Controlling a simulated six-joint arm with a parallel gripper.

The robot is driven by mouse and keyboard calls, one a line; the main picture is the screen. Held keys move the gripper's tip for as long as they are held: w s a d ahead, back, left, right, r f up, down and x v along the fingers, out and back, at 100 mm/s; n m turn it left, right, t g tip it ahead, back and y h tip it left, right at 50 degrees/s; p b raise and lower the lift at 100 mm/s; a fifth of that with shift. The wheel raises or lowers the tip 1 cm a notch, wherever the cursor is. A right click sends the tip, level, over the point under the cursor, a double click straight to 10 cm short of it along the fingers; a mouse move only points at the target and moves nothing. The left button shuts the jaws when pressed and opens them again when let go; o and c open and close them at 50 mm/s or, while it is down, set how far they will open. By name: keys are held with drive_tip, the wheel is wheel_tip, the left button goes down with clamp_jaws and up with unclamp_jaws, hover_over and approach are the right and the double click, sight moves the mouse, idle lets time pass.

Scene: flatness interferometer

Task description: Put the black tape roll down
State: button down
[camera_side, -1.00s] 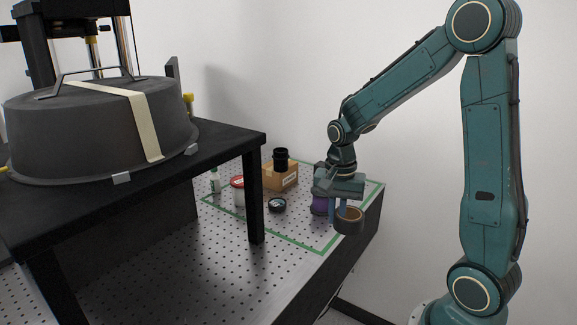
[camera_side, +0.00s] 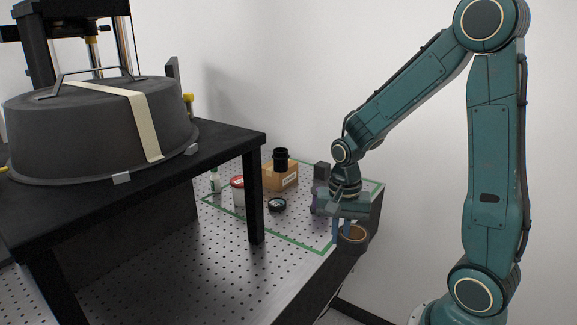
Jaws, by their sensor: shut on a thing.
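The black tape roll (camera_side: 352,240) has a dark outside and a brown core, and its ring opening shows from above. My gripper (camera_side: 343,232) points down and is shut on the roll. The roll hangs at the gripper's lower end, and in the picture it overlaps the right edge of the perforated table (camera_side: 290,228). Its height above or beside the table top cannot be told. The gripper body hides part of a purple item (camera_side: 315,197) behind it.
Inside the green tape outline (camera_side: 325,247) stand a cardboard box (camera_side: 283,179) with a black cylinder (camera_side: 281,159) on it, a red-lidded jar (camera_side: 238,192), a small bottle (camera_side: 215,180), a flat black disc (camera_side: 277,205) and a dark block (camera_side: 321,170). A black raised stand (camera_side: 230,150) is left.

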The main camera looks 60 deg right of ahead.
hover_over(285, 234)
drive_tip(key=s, duration=0.1)
idle(0.4)
drive_tip(key=shift+w, duration=0.15)
drive_tip(key=shift+w, duration=0.2)
drive_tip(key=shift+w+f, duration=0.15)
drive_tip(key=shift+f, duration=1.6)
drive_tip(key=shift+f, duration=0.15)
drive_tip(key=c, duration=1.5)
unclamp_jaws()
